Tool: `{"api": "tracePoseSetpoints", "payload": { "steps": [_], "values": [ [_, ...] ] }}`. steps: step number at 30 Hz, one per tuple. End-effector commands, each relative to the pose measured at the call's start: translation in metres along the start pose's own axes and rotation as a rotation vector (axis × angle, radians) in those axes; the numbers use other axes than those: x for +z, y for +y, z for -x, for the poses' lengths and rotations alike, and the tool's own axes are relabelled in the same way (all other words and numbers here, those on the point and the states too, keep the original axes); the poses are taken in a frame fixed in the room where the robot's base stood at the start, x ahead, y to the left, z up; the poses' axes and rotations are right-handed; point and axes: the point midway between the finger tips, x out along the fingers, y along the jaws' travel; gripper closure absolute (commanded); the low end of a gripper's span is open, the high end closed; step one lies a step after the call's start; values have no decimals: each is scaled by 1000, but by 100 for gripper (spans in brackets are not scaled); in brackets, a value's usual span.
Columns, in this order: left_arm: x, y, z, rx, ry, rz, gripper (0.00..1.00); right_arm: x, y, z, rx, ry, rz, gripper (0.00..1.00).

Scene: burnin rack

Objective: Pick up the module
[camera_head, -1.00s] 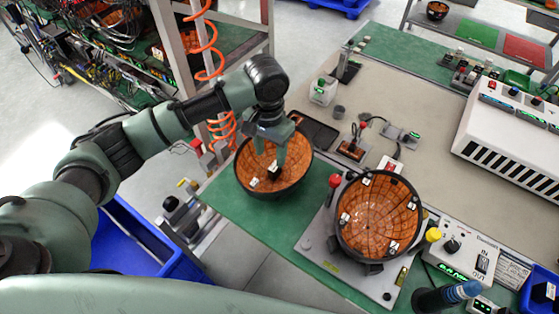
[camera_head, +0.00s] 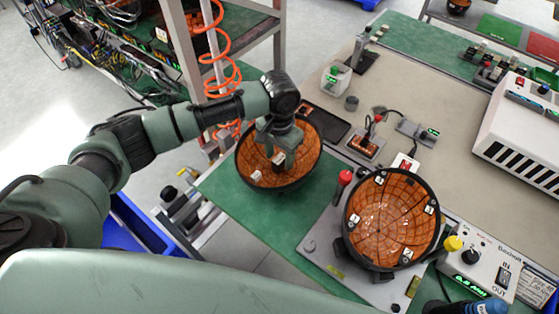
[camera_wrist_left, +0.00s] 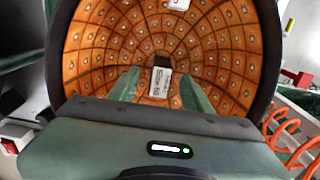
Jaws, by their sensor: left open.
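A dark-rimmed bowl (camera_head: 248,153) with an orange gridded inside sits on the green mat beside the test stand. A small white labelled block (camera_wrist_left: 160,82) stands inside it, and a second white piece (camera_head: 256,177) is on its inner wall. I cannot tell whether the module is the bowl or the labelled block. My left gripper (camera_head: 278,156) reaches down into the bowl, open. In the left wrist view its fingers lie on either side of the labelled block, with a gap on each side. My right gripper is not in view.
A second orange bowl (camera_head: 385,220) sits on a grey test stand (camera_head: 322,240) to the right, next to a control box (camera_head: 480,262). A dark tray (camera_head: 330,131) and small devices lie behind. An orange coiled hose (camera_head: 232,75) hangs near my left arm.

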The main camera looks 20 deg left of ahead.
Motion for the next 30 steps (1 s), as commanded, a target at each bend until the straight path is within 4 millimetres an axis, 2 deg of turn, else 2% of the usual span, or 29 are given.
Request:
{"api": "tracePoseSetpoints", "payload": {
  "steps": [6,13,18,30],
  "values": [
    [0,0,-23,-1,1,-1,51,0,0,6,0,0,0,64],
    [0,0,-25,-1,2,-1,51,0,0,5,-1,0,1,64],
    [0,0,-25,-1,2,-1,98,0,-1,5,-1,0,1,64],
    [-1,0,-21,-1,4,0,100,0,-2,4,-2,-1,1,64]
  ]
}}
